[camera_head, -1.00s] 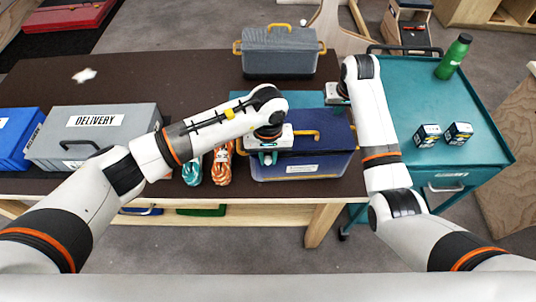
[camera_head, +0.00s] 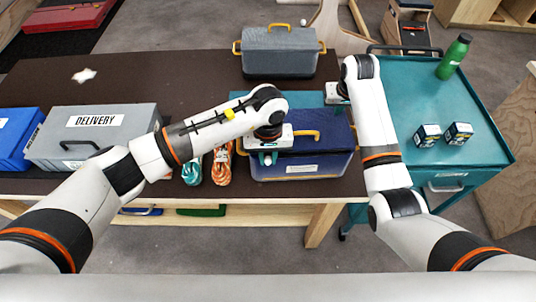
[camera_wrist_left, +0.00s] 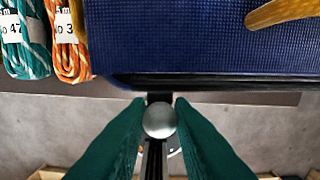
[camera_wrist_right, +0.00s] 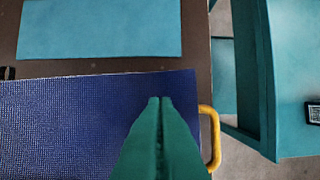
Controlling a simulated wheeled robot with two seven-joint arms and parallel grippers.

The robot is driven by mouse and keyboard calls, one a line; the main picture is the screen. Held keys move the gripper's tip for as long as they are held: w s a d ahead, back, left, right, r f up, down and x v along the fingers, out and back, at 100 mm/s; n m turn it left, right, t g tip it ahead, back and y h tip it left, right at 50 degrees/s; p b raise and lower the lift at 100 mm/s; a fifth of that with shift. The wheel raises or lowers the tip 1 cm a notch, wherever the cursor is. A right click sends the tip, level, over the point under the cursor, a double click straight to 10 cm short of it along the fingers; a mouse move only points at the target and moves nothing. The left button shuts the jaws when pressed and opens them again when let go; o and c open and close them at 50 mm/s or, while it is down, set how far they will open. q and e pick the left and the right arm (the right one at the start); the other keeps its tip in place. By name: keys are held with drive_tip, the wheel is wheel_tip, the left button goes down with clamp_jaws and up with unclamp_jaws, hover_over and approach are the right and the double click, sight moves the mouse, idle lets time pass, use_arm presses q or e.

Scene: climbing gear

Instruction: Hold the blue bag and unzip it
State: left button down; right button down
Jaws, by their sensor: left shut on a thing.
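The blue bag (camera_head: 325,165), with a yellow handle (camera_head: 310,134), sits at the table's front right edge. My left gripper (camera_head: 267,158) is at the bag's front left, pointing down. In the left wrist view, its green fingers stand on both sides of a round silver pull (camera_wrist_left: 159,119) by the bag's dark front edge (camera_wrist_left: 200,83); it is shut on this pull. My right gripper (camera_head: 338,98) is over the bag's back right. In the right wrist view its green fingers (camera_wrist_right: 160,100) are together above the blue top, with nothing seen between them. Contact with the bag cannot be told.
A teal mat (camera_wrist_right: 100,28) lies behind the bag. A grey case (camera_head: 280,55) stands farther back. Coiled ropes (camera_head: 220,167) lie left of the bag, then a grey DELIVERY box (camera_head: 120,150). A teal cart (camera_head: 400,85) with a green bottle (camera_head: 454,56) and small boxes stands right.

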drive_tip(key=shift+f, duration=0.5)
use_arm(q)
drive_tip(key=shift+d+r, duration=0.1)
use_arm(e)
drive_tip(key=shift+s+f, duration=0.1)
drive_tip(key=shift+f, duration=0.05)
use_arm(q)
drive_tip(key=shift+w+d, duration=0.1)
drive_tip(key=shift+d, duration=1.9)
use_arm(e)
drive_tip(key=shift+s+a+f, duration=0.1)
drive_tip(key=shift+f, duration=0.05)
use_arm(q)
drive_tip(key=shift+w+d, duration=0.1)
drive_tip(key=shift+d, duration=2.05)
drive_tip(key=shift+w+d, duration=0.1)
drive_tip(key=shift+d, duration=0.75)
drive_tip(key=shift+r, duration=0.1)
